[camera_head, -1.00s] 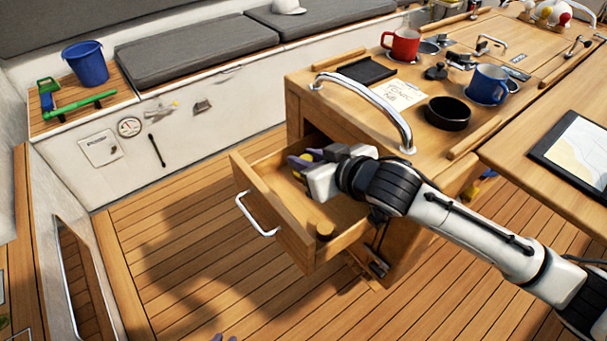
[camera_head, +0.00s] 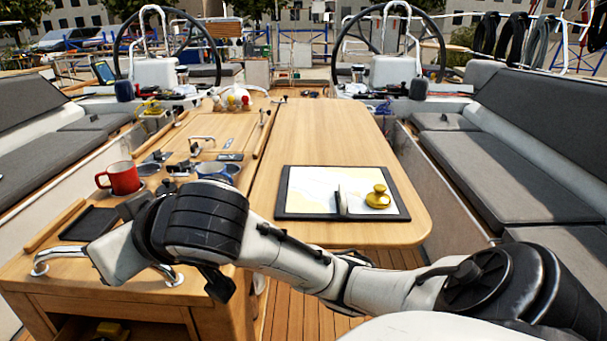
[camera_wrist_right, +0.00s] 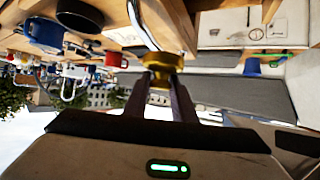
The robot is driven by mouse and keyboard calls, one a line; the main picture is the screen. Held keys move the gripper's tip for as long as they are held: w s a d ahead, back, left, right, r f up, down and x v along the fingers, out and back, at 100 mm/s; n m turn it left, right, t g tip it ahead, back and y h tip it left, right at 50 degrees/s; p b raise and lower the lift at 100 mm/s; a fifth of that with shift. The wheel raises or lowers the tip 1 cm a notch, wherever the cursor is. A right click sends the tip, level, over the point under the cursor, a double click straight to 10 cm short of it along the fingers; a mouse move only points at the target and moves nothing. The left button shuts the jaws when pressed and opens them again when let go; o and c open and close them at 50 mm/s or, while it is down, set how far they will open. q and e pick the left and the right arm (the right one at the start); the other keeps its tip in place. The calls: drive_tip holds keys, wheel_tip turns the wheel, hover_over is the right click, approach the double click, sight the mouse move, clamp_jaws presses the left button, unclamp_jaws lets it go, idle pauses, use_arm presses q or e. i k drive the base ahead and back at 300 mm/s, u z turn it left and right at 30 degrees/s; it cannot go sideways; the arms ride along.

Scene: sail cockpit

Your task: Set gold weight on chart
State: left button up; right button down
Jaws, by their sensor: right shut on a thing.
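The chart (camera_head: 310,188) lies in a dark frame on the wooden table. A gold weight (camera_head: 378,197) with a knob stands on its right part, beside a thin upright pale piece (camera_head: 341,200). My right arm reaches left across the head view to the cabinet's front corner; its fingers are hidden there. In the right wrist view, my right gripper (camera_wrist_right: 163,80) is shut on a gold weight (camera_wrist_right: 162,60), held clear of surfaces as far as I can tell. My left gripper is not in view.
The cabinet top holds a red mug (camera_head: 122,178), a black tray (camera_head: 90,224) and a metal rail (camera_head: 50,262). A blue mug (camera_head: 218,172) is partly behind my arm. The open drawer at bottom left holds a yellow item (camera_head: 108,328). The table beyond the chart is clear.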

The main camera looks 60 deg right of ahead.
sight(302, 202)
drive_tip(key=i, duration=0.3)
drive_tip(key=z, duration=0.95)
